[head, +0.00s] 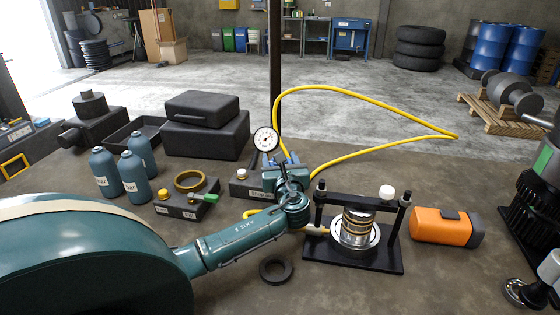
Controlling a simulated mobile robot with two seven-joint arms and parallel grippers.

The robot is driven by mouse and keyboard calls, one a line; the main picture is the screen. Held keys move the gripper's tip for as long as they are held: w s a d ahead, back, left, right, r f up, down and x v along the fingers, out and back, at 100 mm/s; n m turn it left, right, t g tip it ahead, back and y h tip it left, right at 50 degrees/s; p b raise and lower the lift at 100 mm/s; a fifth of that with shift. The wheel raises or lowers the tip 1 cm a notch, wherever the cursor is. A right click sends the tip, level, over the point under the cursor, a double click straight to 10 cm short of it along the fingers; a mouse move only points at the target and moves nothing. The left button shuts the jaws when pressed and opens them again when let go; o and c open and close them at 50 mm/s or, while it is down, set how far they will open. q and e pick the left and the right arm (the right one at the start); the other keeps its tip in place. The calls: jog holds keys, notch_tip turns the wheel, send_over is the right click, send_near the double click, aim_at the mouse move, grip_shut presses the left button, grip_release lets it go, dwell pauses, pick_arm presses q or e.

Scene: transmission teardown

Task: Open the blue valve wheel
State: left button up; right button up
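Small blue parts of the valve wheel (267,160) show just below the round white pressure gauge (265,140). Most of the wheel is hidden behind my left gripper. My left arm reaches in from the left, and its teal wrist is bent away from me. My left gripper (282,168) is at the wheel, in front of it or over it. Its fingers are mostly hidden, so I cannot tell whether they are open, shut or touching the wheel. My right gripper is not in view.
A yellow hose (385,97) loops from the valve area to the right and back. A black press frame (352,262) holding a ringed metal part stands right of my wrist. An orange case (446,227), blue-grey bottles (134,178) and black cases (207,135) also occupy the bench.

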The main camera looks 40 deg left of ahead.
pick_arm(q)
jog(key=o, duration=1)
notch_tip(320, 180, up, 10)
jog(key=shift+r, duration=0.1)
jog(key=shift+c, duration=0.2)
